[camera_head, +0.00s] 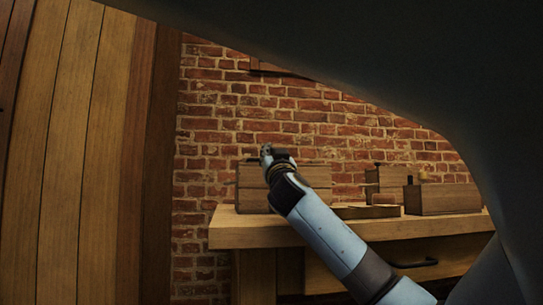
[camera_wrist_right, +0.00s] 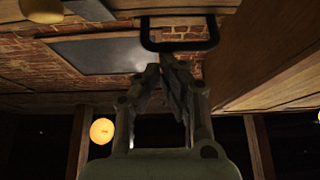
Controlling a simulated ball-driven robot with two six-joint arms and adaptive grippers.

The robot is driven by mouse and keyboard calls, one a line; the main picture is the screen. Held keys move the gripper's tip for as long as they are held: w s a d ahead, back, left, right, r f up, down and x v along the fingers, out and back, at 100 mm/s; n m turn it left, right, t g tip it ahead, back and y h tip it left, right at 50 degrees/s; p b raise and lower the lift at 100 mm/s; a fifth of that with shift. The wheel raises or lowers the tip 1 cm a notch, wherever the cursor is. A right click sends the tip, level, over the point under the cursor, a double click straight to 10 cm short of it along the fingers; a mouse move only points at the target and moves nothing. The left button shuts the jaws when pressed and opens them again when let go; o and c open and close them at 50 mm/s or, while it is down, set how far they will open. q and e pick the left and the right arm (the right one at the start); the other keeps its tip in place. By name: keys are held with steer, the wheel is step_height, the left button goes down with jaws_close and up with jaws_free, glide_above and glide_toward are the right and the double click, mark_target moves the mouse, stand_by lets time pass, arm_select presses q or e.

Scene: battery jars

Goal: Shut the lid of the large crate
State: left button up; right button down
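The large wooden crate (camera_head: 318,178) stands on the left end of the bench, against the brick wall. A horizontal seam crosses its front. My right arm covers part of it, and I cannot tell how its lid stands. My right gripper (camera_head: 266,152) is in front of the crate's upper edge in the head view, pointing up. In the right wrist view its two fingers (camera_wrist_right: 163,68) meet at the tips with nothing visible between them. A black bar handle (camera_wrist_right: 180,45) shows just beyond the fingertips there; I cannot tell what it belongs to. My left gripper is not in view.
The wooden bench (camera_head: 235,234) has a dark handle (camera_head: 415,264) on its front. A long wooden box (camera_head: 445,200), a smaller box (camera_head: 385,178) and a low flat piece (camera_head: 367,212) stand right of the crate. A plank panel (camera_head: 85,150) fills the left.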

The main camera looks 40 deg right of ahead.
steer(key=shift+w+d+f, duration=0.1)
steer(key=shift+f, duration=0.65)
steer(key=s+a, duration=0.6)
steer(key=s, duration=0.5)
steer(key=shift+s+a+r, duration=0.25)
steer(key=shift+s+r, duration=0.1)
steer(key=shift+s, duration=0.05)
